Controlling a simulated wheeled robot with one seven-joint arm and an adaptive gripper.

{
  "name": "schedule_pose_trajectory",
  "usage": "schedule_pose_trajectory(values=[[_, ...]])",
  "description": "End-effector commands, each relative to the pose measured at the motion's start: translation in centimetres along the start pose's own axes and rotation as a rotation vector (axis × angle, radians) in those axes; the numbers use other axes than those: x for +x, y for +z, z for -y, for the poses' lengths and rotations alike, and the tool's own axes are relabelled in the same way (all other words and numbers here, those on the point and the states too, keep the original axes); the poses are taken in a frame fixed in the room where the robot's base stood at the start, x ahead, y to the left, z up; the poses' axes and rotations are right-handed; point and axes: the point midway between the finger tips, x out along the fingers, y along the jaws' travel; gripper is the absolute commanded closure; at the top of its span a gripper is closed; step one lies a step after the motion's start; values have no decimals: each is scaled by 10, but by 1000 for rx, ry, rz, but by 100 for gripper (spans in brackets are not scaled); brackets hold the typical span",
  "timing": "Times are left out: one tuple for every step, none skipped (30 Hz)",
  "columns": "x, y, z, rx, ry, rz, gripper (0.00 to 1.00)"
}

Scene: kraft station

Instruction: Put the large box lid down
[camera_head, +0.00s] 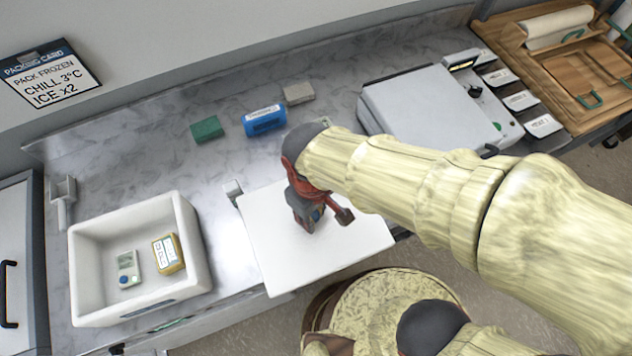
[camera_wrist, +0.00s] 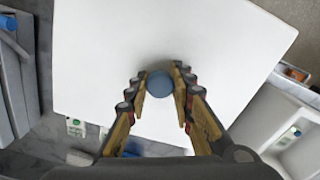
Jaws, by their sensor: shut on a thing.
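The large box lid (camera_head: 350,250) is a flat white square panel with a blue round knob (camera_wrist: 160,84) at its middle. My gripper (camera_head: 315,222) is shut on this knob from above, with one finger on each side of it in the wrist view (camera_wrist: 158,90). In the head view the lid looks about level and reaches past the counter's front edge. I cannot tell how high it is above the counter. The white open box (camera_head: 78,260) stands left of the lid; a small device (camera_head: 128,268) and a yellow pack (camera_head: 168,254) lie inside.
Behind the lid lie a blue pack (camera_head: 264,120), a green block (camera_head: 207,129) and a grey block (camera_head: 298,93). A large grey case (camera_head: 420,105) stands at right, near a wooden tray (camera_head: 560,70). A scoop (camera_head: 62,195) lies at left. Bare counter (camera_head: 130,165) shows behind the box.

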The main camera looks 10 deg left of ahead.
Motion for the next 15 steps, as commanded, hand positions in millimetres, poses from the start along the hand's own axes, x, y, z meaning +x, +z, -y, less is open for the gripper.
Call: schedule_pose_trajectory(values=[[7, -5, -10, 7, 0, 3, 100], [10, -9, -15, 7, 0, 2, 100], [14, -14, -23, 8, 0, 2, 100], [17, -17, -29, 8, 0, 3, 100], [20, -21, -35, 8, -1, 3, 100], [24, -26, -42, 7, -1, 3, 100], [27, -29, -48, 7, -1, 2, 100], [30, -33, -54, 6, -1, 3, 100], [34, -38, -61, 7, 0, 2, 100], [38, -41, -67, 6, -1, 3, 100], [44, -43, -70, 5, -1, 4, 100], [51, -46, -75, 4, -1, 4, 100], [57, -48, -78, 3, -1, 4, 100], [62, -50, -82, 4, -1, 4, 100], [67, -53, -86, 4, -1, 3, 100]])
